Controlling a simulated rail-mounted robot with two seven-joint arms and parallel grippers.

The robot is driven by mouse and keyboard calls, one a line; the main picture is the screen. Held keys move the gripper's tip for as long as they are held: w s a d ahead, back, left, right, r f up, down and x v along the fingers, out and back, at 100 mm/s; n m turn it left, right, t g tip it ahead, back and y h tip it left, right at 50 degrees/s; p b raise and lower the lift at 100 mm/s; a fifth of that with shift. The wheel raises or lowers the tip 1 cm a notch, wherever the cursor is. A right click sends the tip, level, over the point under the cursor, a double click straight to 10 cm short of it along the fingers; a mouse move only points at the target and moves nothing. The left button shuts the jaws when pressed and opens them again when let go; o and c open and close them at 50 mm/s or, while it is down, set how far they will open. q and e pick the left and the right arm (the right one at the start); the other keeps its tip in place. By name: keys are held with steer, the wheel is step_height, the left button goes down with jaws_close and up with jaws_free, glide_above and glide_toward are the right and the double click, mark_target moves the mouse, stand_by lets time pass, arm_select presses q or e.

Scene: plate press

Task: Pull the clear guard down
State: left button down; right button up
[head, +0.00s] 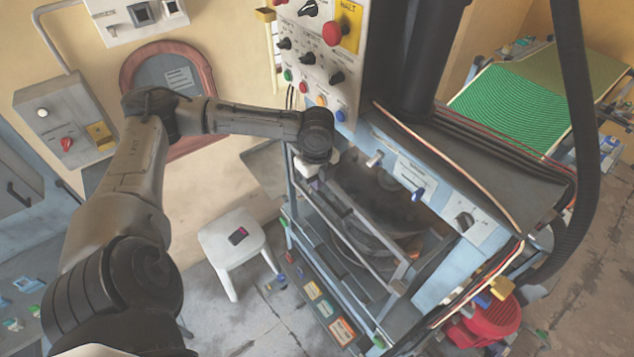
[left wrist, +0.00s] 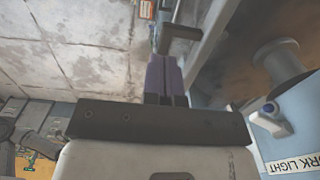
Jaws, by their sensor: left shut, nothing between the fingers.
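The clear guard (head: 352,243) is a grey-barred frame on the front of the blue press, in the middle of the head view. I can barely make out its clear pane. My left gripper (head: 316,184) is at the guard's upper left corner, mostly hidden under my wrist. In the left wrist view the purple fingers of my left gripper (left wrist: 164,60) are shut together and empty. A dark bar or handle (left wrist: 180,32) lies just beyond the fingertips, beside a grey upright of the frame. I cannot tell whether they touch. My right gripper is out of view.
A control panel (head: 322,50) with knobs and buttons hangs above the guard. A white stool (head: 232,246) stands left of the press. A thick black hose (head: 579,150) runs down the right side.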

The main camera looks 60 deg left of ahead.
arm_select(q)
steer(key=shift+f, duration=0.9)
